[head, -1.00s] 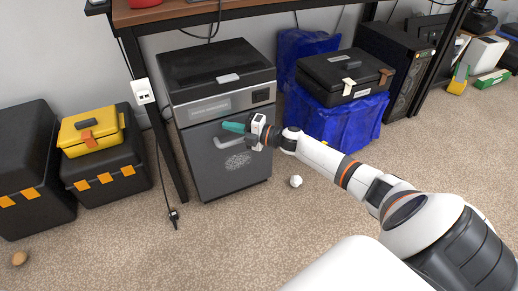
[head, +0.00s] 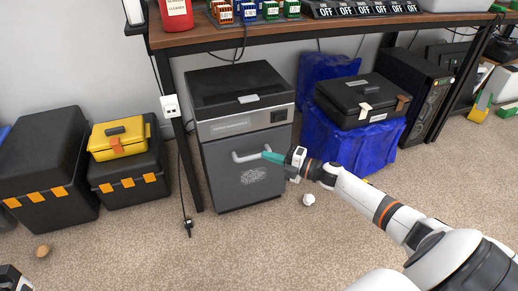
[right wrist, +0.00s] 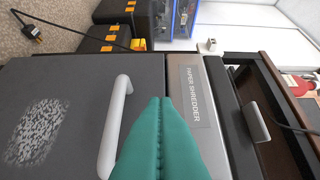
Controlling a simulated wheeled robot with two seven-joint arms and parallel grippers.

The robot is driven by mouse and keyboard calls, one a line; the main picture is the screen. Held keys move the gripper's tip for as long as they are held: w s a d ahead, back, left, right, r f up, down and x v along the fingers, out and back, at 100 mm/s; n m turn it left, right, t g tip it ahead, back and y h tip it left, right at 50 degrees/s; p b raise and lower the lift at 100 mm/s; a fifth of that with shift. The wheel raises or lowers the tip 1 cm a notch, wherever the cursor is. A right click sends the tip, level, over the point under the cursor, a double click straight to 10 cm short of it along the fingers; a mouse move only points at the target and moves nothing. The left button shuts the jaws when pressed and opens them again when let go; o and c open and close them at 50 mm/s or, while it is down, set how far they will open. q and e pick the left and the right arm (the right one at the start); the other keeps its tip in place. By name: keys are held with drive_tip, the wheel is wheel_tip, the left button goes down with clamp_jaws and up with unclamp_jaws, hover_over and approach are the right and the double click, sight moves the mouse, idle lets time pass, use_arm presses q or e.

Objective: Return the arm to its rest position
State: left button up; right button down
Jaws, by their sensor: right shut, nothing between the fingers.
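My right gripper (head: 270,156) is in front of the dark grey paper shredder (head: 247,178) in the head view, at the right end of its light handle (head: 248,155). Its teal fingers (right wrist: 158,140) are shut together with nothing between them in the right wrist view. There they point at the shredder front, just right of the handle (right wrist: 114,125). I cannot tell whether they touch it. My right arm reaches in from the lower right. A black and white part of my left gripper (head: 14,279) shows at the bottom left corner; its fingers are out of frame.
The wooden desk (head: 210,36) stands above the shredder. Black toolboxes (head: 50,165) and a yellow one (head: 118,140) are left. A black case (head: 360,98) on a blue box, and a PC tower (head: 418,90), are right. A white crumpled ball (head: 309,199) lies on the carpet.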

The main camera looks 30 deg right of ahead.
drive_tip(key=shift+p+v, duration=0.5)
drive_tip(key=shift+v, duration=1.55)
